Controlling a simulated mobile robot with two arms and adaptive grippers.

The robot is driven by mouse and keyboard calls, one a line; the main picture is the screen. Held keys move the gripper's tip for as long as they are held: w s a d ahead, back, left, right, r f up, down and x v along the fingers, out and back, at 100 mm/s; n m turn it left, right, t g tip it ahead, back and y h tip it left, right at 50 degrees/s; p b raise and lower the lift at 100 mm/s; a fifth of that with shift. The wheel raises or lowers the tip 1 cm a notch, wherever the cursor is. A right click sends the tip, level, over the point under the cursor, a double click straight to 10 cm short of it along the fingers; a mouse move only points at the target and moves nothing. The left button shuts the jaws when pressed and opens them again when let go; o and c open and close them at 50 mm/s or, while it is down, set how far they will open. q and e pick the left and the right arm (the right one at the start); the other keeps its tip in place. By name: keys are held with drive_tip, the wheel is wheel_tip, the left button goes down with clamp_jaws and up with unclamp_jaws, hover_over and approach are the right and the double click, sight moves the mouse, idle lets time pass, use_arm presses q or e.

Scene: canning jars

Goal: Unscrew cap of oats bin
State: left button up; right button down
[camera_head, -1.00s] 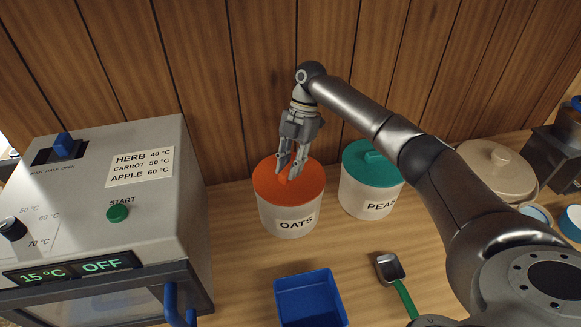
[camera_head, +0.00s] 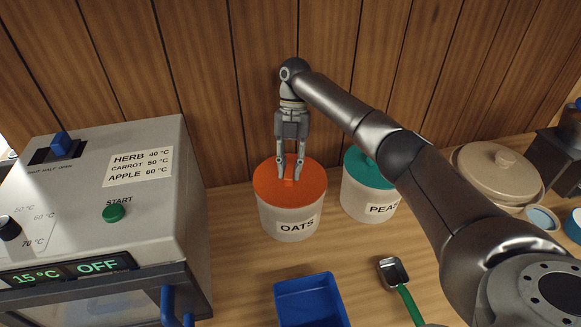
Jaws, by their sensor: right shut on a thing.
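The oats bin (camera_head: 288,222) is a whitish round tub labelled OATS, standing upright on the counter. Its orange cap (camera_head: 312,178) sits on top, with a raised grip in the middle. My right gripper (camera_head: 289,180) comes down from above with its fingers shut on the grip of the cap. The cap is seated on the bin, and no gap shows between them. The fingers hide part of the cap's grip. My left gripper is not in view.
The peas bin (camera_head: 361,199) with a teal cap stands close on the right. A grey dryer (camera_head: 150,215) stands left. A blue tray (camera_head: 311,295) and a scoop (camera_head: 392,270) with a green handle lie in front. A beige lidded pot (camera_head: 478,172) is further right.

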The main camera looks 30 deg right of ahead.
drive_tip(key=shift+f, duration=0.1)
drive_tip(key=shift+n, duration=0.4)
drive_tip(key=shift+n+g+h, duration=0.3)
drive_tip(key=shift+n, duration=0.2)
drive_tip(key=shift+a+r+n+p, duration=0.1)
drive_tip(key=shift+r+n+p, duration=0.1)
drive_tip(key=shift+n+p, duration=0.3)
drive_tip(key=shift+n+h, duration=0.4)
drive_tip(key=shift+n, duration=0.2)
drive_tip(key=shift+f+n, duration=0.2)
drive_tip(key=shift+n, duration=0.1)
